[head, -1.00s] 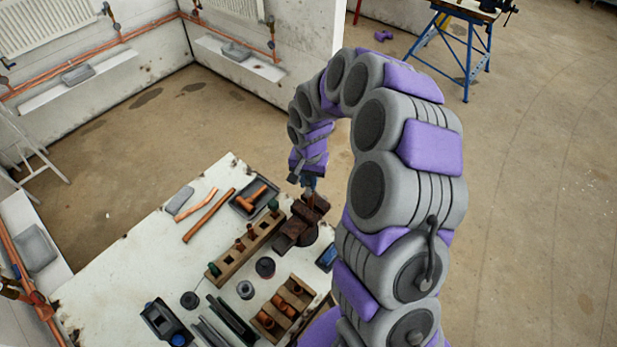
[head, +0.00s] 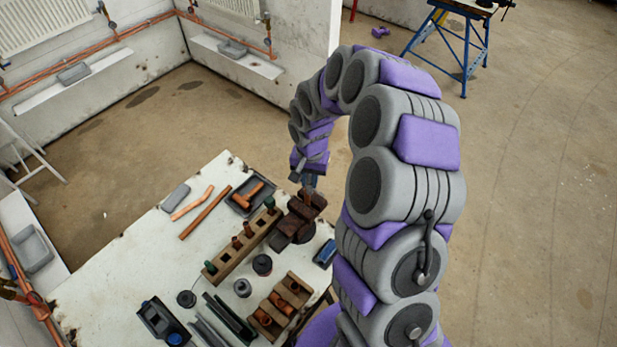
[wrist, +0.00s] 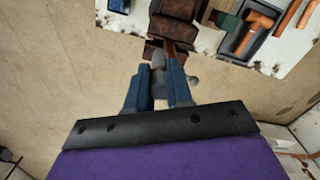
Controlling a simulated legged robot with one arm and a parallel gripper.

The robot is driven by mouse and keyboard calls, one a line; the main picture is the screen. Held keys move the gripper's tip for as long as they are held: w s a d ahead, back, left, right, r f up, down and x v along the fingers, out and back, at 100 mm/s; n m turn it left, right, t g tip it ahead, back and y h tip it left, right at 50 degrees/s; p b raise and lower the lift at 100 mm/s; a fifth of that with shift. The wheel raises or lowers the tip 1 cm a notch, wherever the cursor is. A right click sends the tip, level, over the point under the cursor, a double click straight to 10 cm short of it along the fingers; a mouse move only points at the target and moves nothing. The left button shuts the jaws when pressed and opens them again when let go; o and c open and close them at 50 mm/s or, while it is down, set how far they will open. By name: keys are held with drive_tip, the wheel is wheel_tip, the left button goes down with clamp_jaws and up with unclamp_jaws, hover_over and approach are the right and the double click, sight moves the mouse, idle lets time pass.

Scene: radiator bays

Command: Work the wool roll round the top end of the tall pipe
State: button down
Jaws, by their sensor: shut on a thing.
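My gripper (wrist: 160,90) has blue fingers and is shut on the grey wool roll (wrist: 158,61), which shows between and just beyond the fingertips. A copper pipe (wrist: 170,48) stands in a dark brown clamp block (wrist: 172,30), its near end by the wool. I cannot tell whether the wool wraps it or only touches one side.
The white bench (head: 140,260) carries a wooden rack (head: 240,250) with short pipes, a second wooden holder (head: 281,306), a dark tray (head: 245,205) with a copper tee, loose copper pipes (head: 205,213), and round tins (head: 262,265). Open floor lies to the right.

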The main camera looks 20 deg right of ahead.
sight(308, 186)
drive_tip(key=shift+d+f, duration=0.2)
drive_tip(key=shift+f, duration=0.05)
drive_tip(key=shift+a, duration=0.15)
drive_tip(key=shift+a+f, duration=0.1)
drive_tip(key=shift+a, duration=0.15)
drive_tip(key=shift+a+f, duration=0.15)
drive_tip(key=shift+f, duration=0.25)
drive_tip(key=shift+f+b, duration=0.55)
drive_tip(key=shift+f, duration=0.35)
drive_tip(key=shift+f, duration=0.15)
